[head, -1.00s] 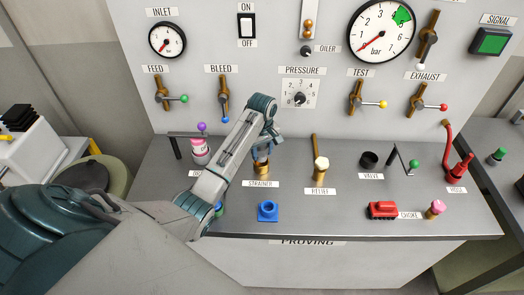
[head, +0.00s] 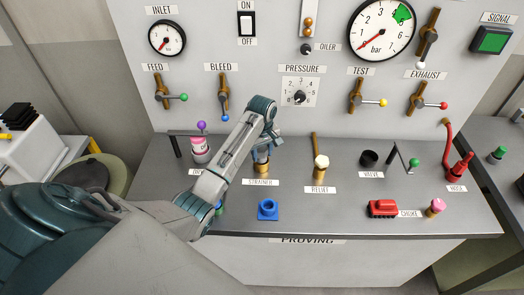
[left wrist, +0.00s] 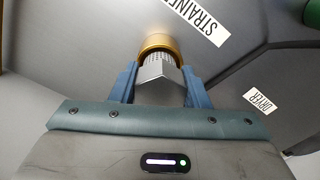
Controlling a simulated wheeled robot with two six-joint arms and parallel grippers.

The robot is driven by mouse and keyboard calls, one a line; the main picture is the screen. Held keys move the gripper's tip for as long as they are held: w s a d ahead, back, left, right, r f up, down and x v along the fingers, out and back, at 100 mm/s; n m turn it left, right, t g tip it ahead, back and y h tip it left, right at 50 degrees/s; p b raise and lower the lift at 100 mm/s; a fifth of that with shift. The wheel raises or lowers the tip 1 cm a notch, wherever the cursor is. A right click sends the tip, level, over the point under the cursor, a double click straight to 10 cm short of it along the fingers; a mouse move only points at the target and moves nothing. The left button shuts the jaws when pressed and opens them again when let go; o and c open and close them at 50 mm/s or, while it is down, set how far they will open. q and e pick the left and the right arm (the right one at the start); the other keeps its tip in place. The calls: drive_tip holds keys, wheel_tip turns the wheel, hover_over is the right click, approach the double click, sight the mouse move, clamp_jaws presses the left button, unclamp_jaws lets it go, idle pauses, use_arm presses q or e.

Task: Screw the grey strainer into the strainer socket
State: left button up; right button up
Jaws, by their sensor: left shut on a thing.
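The grey strainer (left wrist: 158,68) has a hex-shaped head and a mesh part, and shows in the left wrist view. My left gripper (left wrist: 158,82) is shut on its head, with one blue finger on each side. The mesh end is at the mouth of the brass strainer socket (left wrist: 157,41) and partly inside it; how deep, I cannot tell. In the head view my left gripper (head: 261,152) is right above the brass socket (head: 262,170), behind the STRAINER label. My forearm hides part of the bench there. My right gripper is not in view.
A blue fitting (head: 268,209) stands in front of the STRAINER label (head: 261,182). The brass relief post with a white top (head: 320,167) is to the right. A pink-topped canister (head: 199,150) stands left of my arm. The bench front between the blue fitting and red block (head: 383,208) is clear.

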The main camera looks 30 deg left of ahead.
use_arm(q)
drive_tip(key=shift+f, duration=0.75)
drive_tip(key=o, duration=1.2)
